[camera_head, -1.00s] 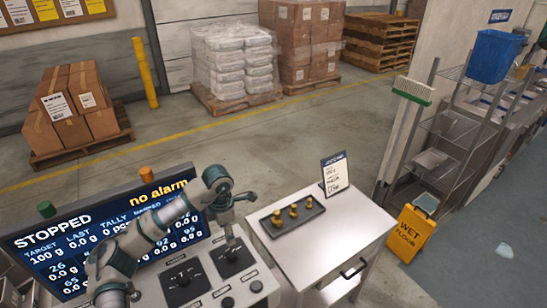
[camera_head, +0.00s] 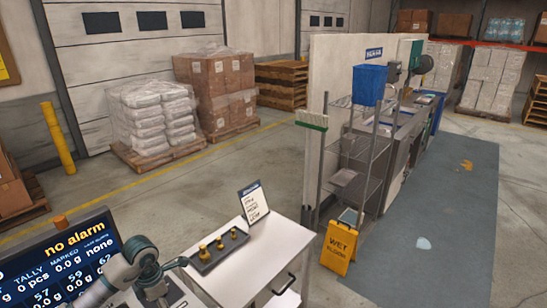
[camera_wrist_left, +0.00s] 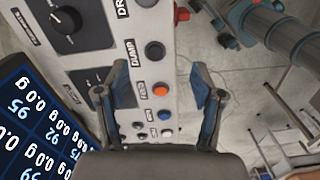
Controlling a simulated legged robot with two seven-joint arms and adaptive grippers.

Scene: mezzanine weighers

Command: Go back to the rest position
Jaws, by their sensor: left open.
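My left gripper (camera_head: 157,292) is at the lower left of the head view, over the control panel in front of the display. In the left wrist view its two blue-lined fingers (camera_wrist_left: 155,92) stand wide apart with nothing between them. They hang above the grey control panel (camera_wrist_left: 140,72), which has dark knobs, an orange button (camera_wrist_left: 161,90) and a blue button (camera_wrist_left: 165,115). Whether a finger touches the panel is unclear. No right gripper can be made out.
The display (camera_head: 60,262) reads "no alarm". A white cabinet (camera_head: 255,262) bears a dark tray (camera_head: 218,252) of brass weights and a sign card (camera_head: 253,202). A yellow wet-floor sign (camera_head: 340,243) stands beside a wire rack (camera_head: 357,150). Open floor lies beyond.

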